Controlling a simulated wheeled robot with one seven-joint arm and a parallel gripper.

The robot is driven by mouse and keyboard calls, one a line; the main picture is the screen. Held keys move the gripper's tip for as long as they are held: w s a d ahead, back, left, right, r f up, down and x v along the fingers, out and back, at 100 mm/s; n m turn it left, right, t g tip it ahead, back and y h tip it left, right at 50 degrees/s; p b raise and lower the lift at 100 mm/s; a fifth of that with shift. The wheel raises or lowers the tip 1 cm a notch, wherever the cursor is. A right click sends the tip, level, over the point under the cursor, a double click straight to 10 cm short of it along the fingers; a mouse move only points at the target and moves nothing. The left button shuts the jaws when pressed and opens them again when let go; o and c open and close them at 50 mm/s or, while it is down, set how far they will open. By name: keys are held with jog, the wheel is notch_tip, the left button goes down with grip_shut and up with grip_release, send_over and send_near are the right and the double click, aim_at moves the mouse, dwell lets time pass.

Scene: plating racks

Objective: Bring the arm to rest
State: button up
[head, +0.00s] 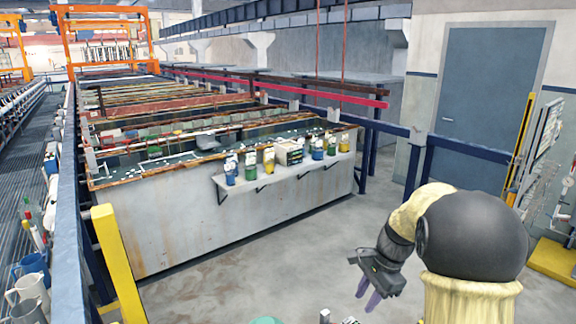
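My arm reaches in from the lower right of the head view, with a large dark rounded joint and tan sleeve-like covering. My gripper (368,294) hangs at its end, pointing down over the bare concrete floor. Its two purplish fingers stand apart with a gap between them, and nothing shows between them. It is clear of the tank and the shelf.
A long plating tank (150,232) with a shelf (285,172) of several coloured containers stands ahead. A yellow post (118,262) and blue railing (66,220) are at left. A grey door (492,90) and a rack (540,145) are at right. Open floor (240,280) lies between.

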jog(key=s+a+f+n+t+h, duration=0.1)
jog(key=s+a+f+n, duration=0.1)
jog(key=s+n, duration=0.5)
jog(key=s+a+f+n+t+h+b, duration=0.1)
jog(key=s+a+f+n+h, duration=0.1)
jog(key=s+n, duration=0.5)
jog(key=shift+s+a+f, duration=0.3)
jog(key=shift+s+a, duration=0.05)
jog(key=shift+s, duration=0.9)
